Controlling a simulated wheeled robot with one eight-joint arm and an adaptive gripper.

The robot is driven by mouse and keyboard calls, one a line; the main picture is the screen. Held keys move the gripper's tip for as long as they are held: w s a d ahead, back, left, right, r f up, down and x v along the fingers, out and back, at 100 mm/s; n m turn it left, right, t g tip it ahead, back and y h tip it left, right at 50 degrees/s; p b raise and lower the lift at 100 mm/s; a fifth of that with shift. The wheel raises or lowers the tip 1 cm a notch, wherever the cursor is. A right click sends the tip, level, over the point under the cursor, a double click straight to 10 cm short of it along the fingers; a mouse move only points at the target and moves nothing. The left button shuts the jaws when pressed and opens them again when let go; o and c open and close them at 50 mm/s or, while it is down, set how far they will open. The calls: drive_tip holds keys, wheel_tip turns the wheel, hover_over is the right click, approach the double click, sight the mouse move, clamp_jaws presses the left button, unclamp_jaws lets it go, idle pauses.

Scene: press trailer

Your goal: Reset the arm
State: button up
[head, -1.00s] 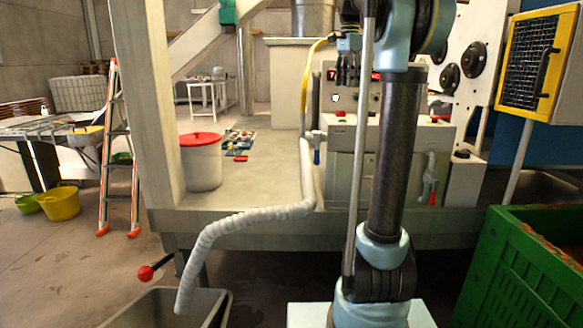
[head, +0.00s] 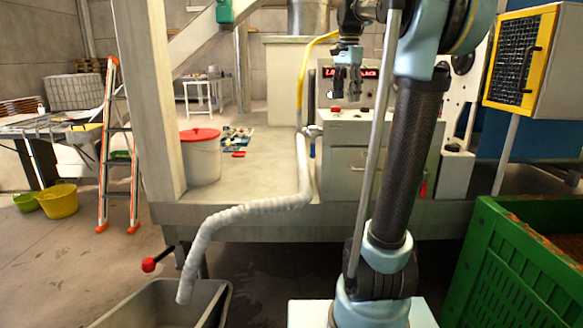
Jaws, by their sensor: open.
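My gripper (head: 345,82) shows at the upper middle of the head view, pointing down with its fingers apart and nothing between them. It hangs in front of the control box (head: 350,115), which has a red digital display and knobs. From this view I cannot tell how far it is from the box. My arm rises at the right of the middle and leans to the right, hiding part of the machine behind it.
A green crate (head: 500,265) stands at the lower right. A grey tub (head: 165,305) lies below a white ribbed hose (head: 240,210) at the lower left. A yellow mesh cabinet (head: 520,58) is at the upper right. A ladder (head: 118,150) and a red-lidded bucket (head: 200,160) stand left.

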drive_tip(key=s+f+n, duration=0.4)
drive_tip(key=s+f, duration=0.5)
drive_tip(key=f, duration=0.3)
drive_tip(key=s+f+n+t, duration=0.1)
drive_tip(key=s+f+n, duration=0.2)
drive_tip(key=s+f, duration=0.7)
drive_tip(key=s+f+n, duration=0.4)
drive_tip(key=s+f, duration=0.6)
drive_tip(key=f, duration=0.6)
drive_tip(key=shift+d+n+t, duration=0.15)
drive_tip(key=shift+n+t, duration=0.15)
drive_tip(key=shift+t, duration=0.1)
drive_tip(key=shift+f, duration=0.1)
drive_tip(key=shift+w+f, duration=0.2)
drive_tip(key=shift+w, duration=0.25)
drive_tip(key=shift+o, duration=0.6)
